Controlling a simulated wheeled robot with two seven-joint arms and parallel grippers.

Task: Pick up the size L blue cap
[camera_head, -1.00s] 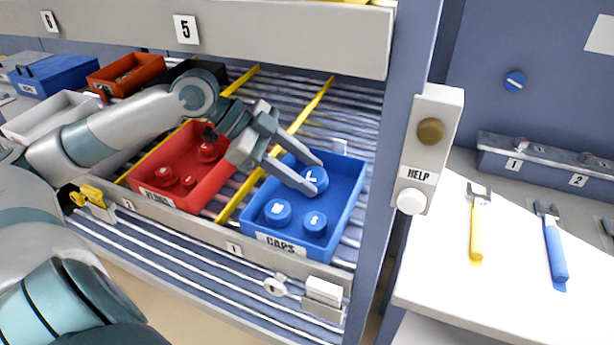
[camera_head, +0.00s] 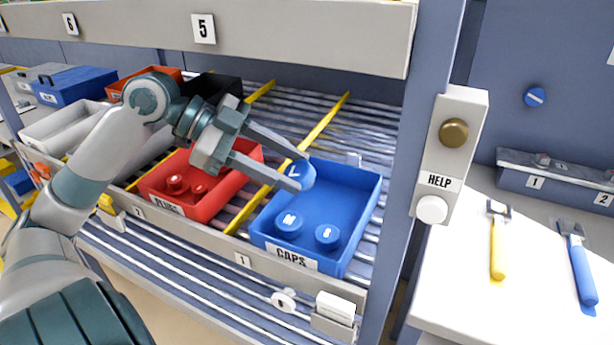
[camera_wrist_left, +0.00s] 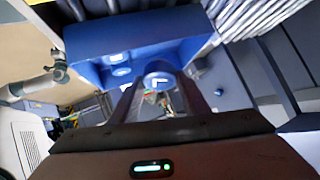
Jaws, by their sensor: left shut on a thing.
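The blue cap marked L (camera_head: 304,176) is between the fingertips of my left gripper (camera_head: 298,170), which is shut on it. The cap is raised above the left rear part of the blue CAPS bin (camera_head: 350,195). In the left wrist view the L cap (camera_wrist_left: 158,80) shows its letter between the two fingers, with the blue bin (camera_wrist_left: 190,45) behind it. Two other blue caps, M (camera_head: 289,222) and S (camera_head: 327,237), stand in the front of the bin. My right gripper cannot be made out in these frames.
A red PLUGS bin (camera_head: 215,200) sits left of the CAPS bin, past a yellow divider (camera_head: 325,122). The upper shelf beam (camera_head: 300,40) runs above. A post with a HELP panel (camera_head: 447,160) stands at the right, beside a table with yellow (camera_head: 497,250) and blue tools (camera_head: 582,270).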

